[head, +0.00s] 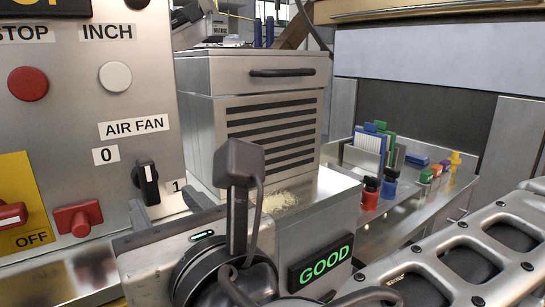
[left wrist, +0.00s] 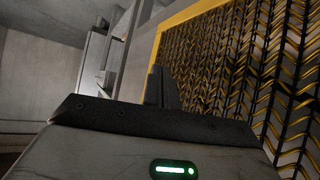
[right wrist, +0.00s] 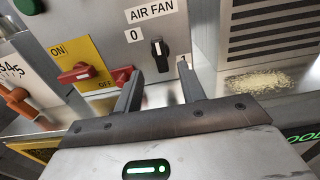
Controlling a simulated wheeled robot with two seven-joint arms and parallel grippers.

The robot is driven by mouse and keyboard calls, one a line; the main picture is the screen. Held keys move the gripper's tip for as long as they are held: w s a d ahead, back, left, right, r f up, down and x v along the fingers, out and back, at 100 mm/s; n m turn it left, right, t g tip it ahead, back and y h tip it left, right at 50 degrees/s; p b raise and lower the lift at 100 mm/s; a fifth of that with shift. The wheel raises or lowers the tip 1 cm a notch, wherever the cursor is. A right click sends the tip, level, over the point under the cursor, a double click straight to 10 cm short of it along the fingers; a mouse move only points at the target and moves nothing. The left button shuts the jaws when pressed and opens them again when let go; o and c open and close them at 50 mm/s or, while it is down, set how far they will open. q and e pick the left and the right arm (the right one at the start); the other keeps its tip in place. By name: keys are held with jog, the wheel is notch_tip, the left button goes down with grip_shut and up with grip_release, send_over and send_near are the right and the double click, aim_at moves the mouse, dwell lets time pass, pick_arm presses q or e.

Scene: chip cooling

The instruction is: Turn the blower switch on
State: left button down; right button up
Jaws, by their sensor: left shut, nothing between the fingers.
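The blower switch is a black rotary knob (head: 147,183) under the AIR FAN label (head: 134,127), with 0 at its left and 1 at its lower right. Its white mark points roughly upward. My right gripper (head: 165,204) is just in front of the panel, slightly below the knob. In the right wrist view, the open fingers (right wrist: 159,72) point at the knob (right wrist: 157,54), which shows between and beyond their tips; contact cannot be told. My left gripper (left wrist: 162,86) is shut and empty, beside a yellow-framed chain guard (left wrist: 235,65); the head view does not show it.
A red STOP button (head: 28,83) and a white INCH button (head: 115,77) are above.

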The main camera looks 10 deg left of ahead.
aim_at(149, 181)
jog(key=p+x, duration=0.1)
jog(key=x, duration=0.6)
jog(key=shift+w+a, duration=0.15)
jog(key=shift+a, duration=0.05)
grip_shut()
